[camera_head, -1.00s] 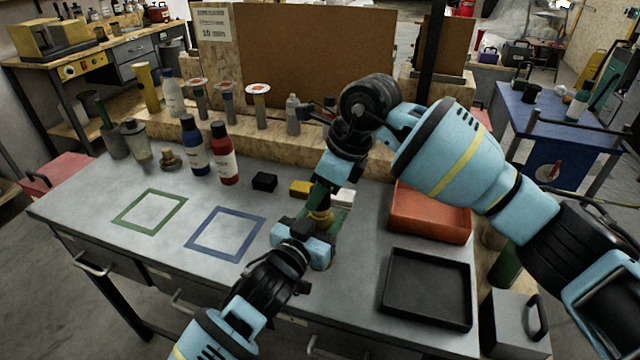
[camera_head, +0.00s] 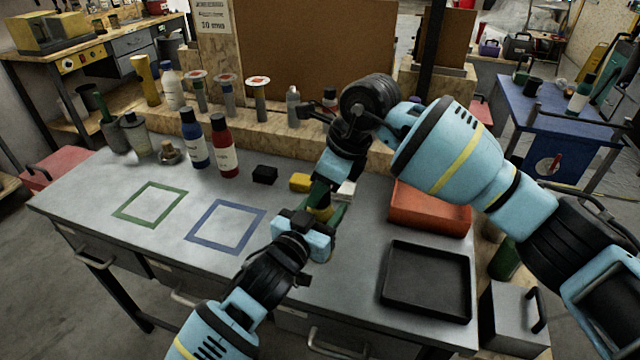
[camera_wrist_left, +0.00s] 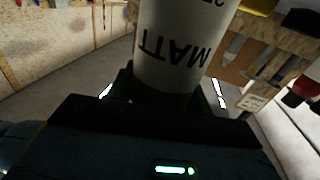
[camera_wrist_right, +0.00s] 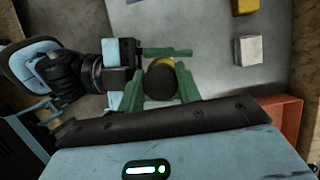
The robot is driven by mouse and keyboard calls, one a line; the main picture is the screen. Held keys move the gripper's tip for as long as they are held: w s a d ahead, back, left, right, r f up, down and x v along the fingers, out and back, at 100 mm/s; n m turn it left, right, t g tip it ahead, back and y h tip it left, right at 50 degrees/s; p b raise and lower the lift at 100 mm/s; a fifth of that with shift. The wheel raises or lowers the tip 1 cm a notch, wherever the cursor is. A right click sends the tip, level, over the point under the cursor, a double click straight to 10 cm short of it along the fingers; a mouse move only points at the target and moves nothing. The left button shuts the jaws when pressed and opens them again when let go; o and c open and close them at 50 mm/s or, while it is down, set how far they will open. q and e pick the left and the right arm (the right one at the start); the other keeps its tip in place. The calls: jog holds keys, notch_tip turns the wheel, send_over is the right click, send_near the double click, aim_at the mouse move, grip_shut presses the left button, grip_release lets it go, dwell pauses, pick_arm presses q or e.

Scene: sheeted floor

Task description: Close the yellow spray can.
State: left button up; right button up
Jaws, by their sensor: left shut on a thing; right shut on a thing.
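The yellow spray can shows as a small yellow patch (camera_head: 323,213) between my two grippers over the bench. In the left wrist view its white label (camera_wrist_left: 178,45) reads "MATT". My left gripper (camera_head: 325,232) is shut around the can body. My right gripper (camera_head: 320,192) is above it and points down. In the right wrist view its green fingers (camera_wrist_right: 161,88) are shut on a dark round piece, likely the cap (camera_wrist_right: 160,82). A yellow edge shows just beyond this piece. Whether the cap is seated or only touching the can is hidden.
A yellow block (camera_head: 300,182), a white block (camera_head: 346,190) and a black block (camera_head: 264,175) lie behind the grippers. A red bin (camera_head: 430,212) and black tray (camera_head: 428,285) are at right. Blue (camera_head: 195,143) and red (camera_head: 224,150) bottles stand at left, behind empty outlined squares.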

jog(key=shift+f, duration=0.35)
jog(key=o, duration=1)
jog(key=v, duration=1.2)
pick_arm(q)
jog(key=o, duration=1.4)
jog(key=shift+o, duration=0.2)
jog(key=v, duration=0.7)
jog(key=shift+s+a, duration=0.2)
jog(key=shift+s, duration=0.15)
